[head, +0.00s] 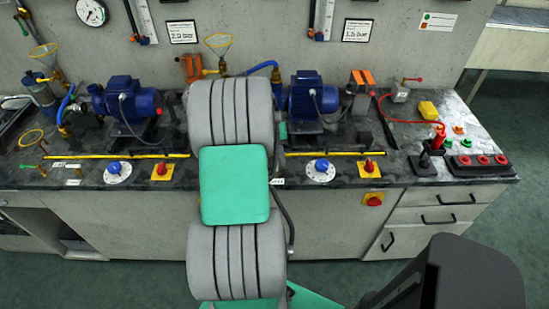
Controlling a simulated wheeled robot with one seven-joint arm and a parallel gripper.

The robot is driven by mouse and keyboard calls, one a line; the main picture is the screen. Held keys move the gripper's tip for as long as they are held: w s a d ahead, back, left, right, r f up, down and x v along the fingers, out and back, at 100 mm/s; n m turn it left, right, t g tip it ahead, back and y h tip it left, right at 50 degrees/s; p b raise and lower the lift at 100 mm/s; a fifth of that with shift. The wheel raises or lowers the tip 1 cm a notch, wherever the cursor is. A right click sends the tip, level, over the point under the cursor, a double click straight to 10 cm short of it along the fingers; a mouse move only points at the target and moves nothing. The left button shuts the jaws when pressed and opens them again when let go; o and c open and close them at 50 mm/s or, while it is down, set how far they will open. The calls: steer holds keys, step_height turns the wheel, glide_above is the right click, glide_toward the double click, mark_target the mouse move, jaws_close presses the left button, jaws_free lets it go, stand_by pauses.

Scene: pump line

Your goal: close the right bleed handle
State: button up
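The right pump is a blue motor (306,97) on the bench, joined to an orange block (362,78) on its right. Right of that block, a small grey fitting (400,94) carries a short red-tipped lever (413,80), which points right; I cannot tell if this is the right bleed handle. My grey and green arm stands upright in the middle and hides the bench between the two pumps. A dark part of mine is at the bottom right, apart from the bench; I see no fingertips or held object.
The bench front carries a right dial (320,170) and a red knob on a yellow plate (370,168). At right are a red cable (400,122), a yellow block (428,110) and a black box with red buttons (481,162). The left pump (124,99) stands left of my arm.

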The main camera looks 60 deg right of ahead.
jaws_close()
stand_by(0.3)
steer(key=shift+m, duration=0.4)
steer(key=m+b, duration=0.1)
steer(key=m, duration=0.2)
steer(key=shift+d+m+y+b, duration=0.2)
steer(key=shift+m+y+b, duration=0.1)
steer(key=shift+y+b, duration=0.1)
steer(key=m+b, duration=0.2)
steer(key=m, duration=0.1)
steer(key=shift+f+m+y, duration=0.15)
steer(key=shift+m+y, duration=0.15)
steer(key=m+b, duration=0.2)
steer(key=b, duration=0.1)
steer(key=m+y+b, duration=0.1)
steer(key=m+b, duration=0.1)
steer(key=m, duration=0.1)
steer(key=shift+d+f+b, duration=0.15)
steer(key=shift+d+b, duration=0.05)
steer(key=shift+b, duration=0.2)
steer(key=m+b, duration=0.2)
steer(key=b, duration=0.1)
steer(key=shift+m+t, duration=0.3)
steer(key=shift+m, duration=0.1)
steer(key=m+b, duration=0.2)
steer(key=b, duration=0.1)
steer(key=shift+s+r+y, duration=0.1)
steer(key=shift+r+y, duration=0.2)
steer(key=shift+r, duration=0.1)
